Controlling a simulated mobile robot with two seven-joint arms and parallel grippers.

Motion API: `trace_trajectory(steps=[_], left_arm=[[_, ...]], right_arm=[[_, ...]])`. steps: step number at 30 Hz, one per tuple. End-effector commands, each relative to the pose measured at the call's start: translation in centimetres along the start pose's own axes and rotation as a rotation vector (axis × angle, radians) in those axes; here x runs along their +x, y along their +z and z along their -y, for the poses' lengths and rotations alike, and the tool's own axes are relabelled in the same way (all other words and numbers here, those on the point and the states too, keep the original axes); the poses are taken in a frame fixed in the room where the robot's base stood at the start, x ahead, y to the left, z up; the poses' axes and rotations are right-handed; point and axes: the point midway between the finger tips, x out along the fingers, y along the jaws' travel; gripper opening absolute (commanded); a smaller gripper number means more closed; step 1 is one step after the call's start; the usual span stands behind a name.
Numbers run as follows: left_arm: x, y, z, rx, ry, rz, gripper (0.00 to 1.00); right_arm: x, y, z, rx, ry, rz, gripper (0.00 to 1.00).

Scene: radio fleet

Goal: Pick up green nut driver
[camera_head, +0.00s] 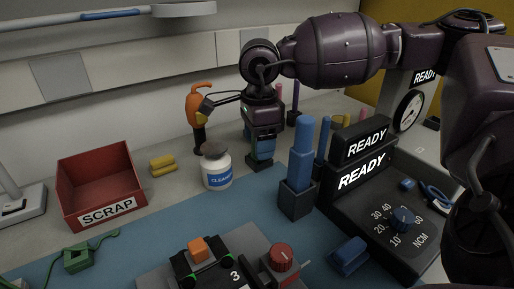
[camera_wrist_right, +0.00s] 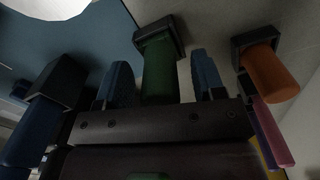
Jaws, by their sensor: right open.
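The green nut driver (camera_wrist_right: 160,75) stands in a dark holder (camera_wrist_right: 158,34) in the right wrist view. My right gripper (camera_head: 263,148) is open at the back of the bench in the head view. In the wrist view its two blue-tipped fingers are on either side of the green handle, with a gap visible on each side. In the head view the gripper hides most of this driver. My left gripper is not in view.
An orange driver (camera_wrist_right: 270,72) stands close by on the right in the wrist view, with purple and pink ones beyond. A tall blue driver (camera_head: 301,155) stands in front of the gripper. A white jar (camera_head: 216,170), red scrap bin (camera_head: 100,185) and READY console (camera_head: 362,160) are around.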

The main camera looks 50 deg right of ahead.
Motion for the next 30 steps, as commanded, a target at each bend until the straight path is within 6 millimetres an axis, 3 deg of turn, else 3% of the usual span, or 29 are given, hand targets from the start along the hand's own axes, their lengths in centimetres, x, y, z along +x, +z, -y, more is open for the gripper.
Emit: trace_trajectory(steps=[5,18,26,30], left_arm=[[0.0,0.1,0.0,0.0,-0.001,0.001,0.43],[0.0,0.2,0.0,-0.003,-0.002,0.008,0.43],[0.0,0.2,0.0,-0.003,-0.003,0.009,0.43],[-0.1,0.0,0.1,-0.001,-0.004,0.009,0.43]], right_arm=[[-0.1,0.0,0.0,0.0,-0.002,0.001,0.63],[-0.1,0.0,0.0,0.0,-0.002,0.001,0.0],[-0.2,0.0,0.0,0.0,-0.003,0.001,0.0],[-1.2,0.0,0.1,0.001,-0.007,0.004,0.0]])
